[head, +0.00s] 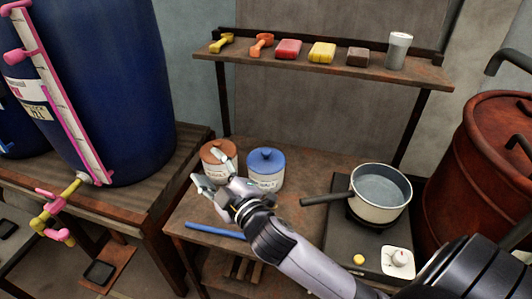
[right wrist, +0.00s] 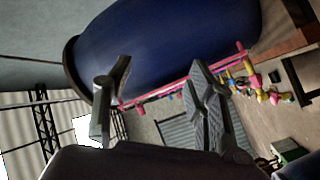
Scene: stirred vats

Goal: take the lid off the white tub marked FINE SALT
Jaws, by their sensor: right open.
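A white tub with a blue lid (head: 266,168) stands on the wooden bench, upright with its lid on. Its label seems to end in SALT, but the small text is hard to read. A second tub with an orange-brown lid (head: 217,150) stands to its left, partly hidden behind my right gripper. My right gripper (head: 212,172) is open and empty, in front of the orange-brown-lidded tub in the head view. In the right wrist view its two fingers (right wrist: 160,103) are apart with nothing between them; neither tub shows there. My left gripper is not in view.
A pot (head: 381,192) with its handle pointing left sits on a hotplate right of the tubs. A blue rod (head: 215,231) lies near the bench front. A shelf (head: 320,72) with small items hangs behind. A blue vat (head: 110,90) stands left, a rusty drum (head: 490,150) right.

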